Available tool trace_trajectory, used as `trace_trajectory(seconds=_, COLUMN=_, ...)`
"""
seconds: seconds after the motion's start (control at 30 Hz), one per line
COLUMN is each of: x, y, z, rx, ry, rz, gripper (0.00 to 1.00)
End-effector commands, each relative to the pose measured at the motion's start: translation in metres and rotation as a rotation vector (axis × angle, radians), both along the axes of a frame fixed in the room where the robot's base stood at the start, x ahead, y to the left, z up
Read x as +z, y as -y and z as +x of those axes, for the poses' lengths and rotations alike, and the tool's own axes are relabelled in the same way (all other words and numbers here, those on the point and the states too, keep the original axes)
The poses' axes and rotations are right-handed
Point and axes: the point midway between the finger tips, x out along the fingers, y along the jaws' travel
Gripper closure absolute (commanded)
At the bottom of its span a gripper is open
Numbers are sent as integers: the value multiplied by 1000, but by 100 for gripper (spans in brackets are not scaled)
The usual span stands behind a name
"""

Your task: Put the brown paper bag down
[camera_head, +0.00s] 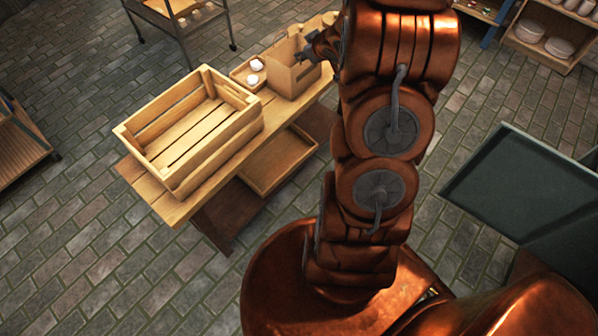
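The brown paper bag (286,76) is a tan, box-like, open-topped shape at the far end of the wooden bench (160,198). It looks upright, and its base appears at or very near the bench top; I cannot tell whether it bears fully on it. My gripper (306,58) is dark and small in view, at the bag's upper right rim, overlapping it. My own arm hides part of the gripper and what lies behind. Whether the fingers are closed on the rim is too small to tell.
A large empty slatted wooden crate (150,147) fills the bench's near end. A small wooden tray (238,76) with white round items (256,66) sits between crate and bag. A lower shelf tray (280,165) is below. A dark green-grey panel (520,185) stands at right.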

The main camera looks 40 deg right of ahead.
Motion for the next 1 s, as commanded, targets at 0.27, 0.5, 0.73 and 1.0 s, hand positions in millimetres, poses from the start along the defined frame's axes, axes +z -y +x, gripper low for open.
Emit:
trace_trajectory(seconds=0.27, x=47, y=-31, z=-37, rx=-148, ry=-191, rz=-96, gripper=69)
trace_trajectory(seconds=0.5, x=75, y=-82, z=-99, rx=-251, ry=-369, rz=-90, gripper=69)
trace_trajectory(seconds=0.73, x=93, y=-149, z=-174, rx=-295, ry=-550, rz=-25, gripper=69)
trace_trajectory(seconds=1.0, x=105, y=-241, z=-283, rx=-257, ry=-793, rz=91, gripper=69)
